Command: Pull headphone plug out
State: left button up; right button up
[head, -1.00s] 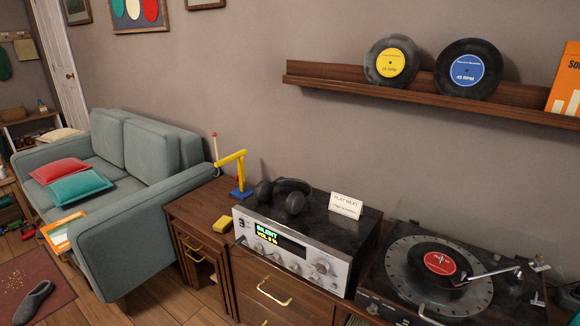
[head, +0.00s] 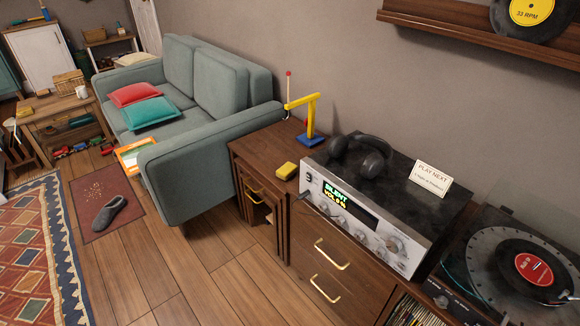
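The black headphones (head: 361,155) lie on top of the silver-fronted stereo receiver (head: 372,225), near its left end. The receiver's display reads "SILENT" and "VOL 0". A row of knobs and small controls runs along its front panel. A small dark detail shows at the panel's lower left corner; I cannot tell whether it is the headphone plug. No cable can be made out clearly. Neither of my grippers is in view.
The receiver stands on a wooden cabinet (head: 345,262) with a turntable (head: 525,262) at its right. A yellow-and-blue stand (head: 312,118) and a yellow block (head: 286,171) are at its left. The floor (head: 185,272) in front is clear. A sofa (head: 215,147) stands behind left.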

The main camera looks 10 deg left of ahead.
aim_at(306, 193)
jog(key=i+u, duration=0.15)
jog(key=i, duration=0.15)
jog(key=j+z, duration=0.15)
jog(key=z, duration=0.7)
jog(key=i+j+z, duration=0.1)
jog(key=j+z, duration=0.3)
jog(key=j, duration=0.25)
jog(key=j+z, duration=0.45)
jog(key=j, duration=0.2)
jog(key=k+j+z, duration=0.15)
jog(key=j+z, duration=0.25)
jog(key=j, duration=0.2)
jog(key=k+j, duration=0.1)
jog(key=j, duration=0.3)
jog(key=k+j, duration=0.1)
jog(key=j, duration=0.7)
jog(key=k+j+z, duration=0.1)
jog(key=j, duration=0.3)
jog(key=k, duration=0.05)
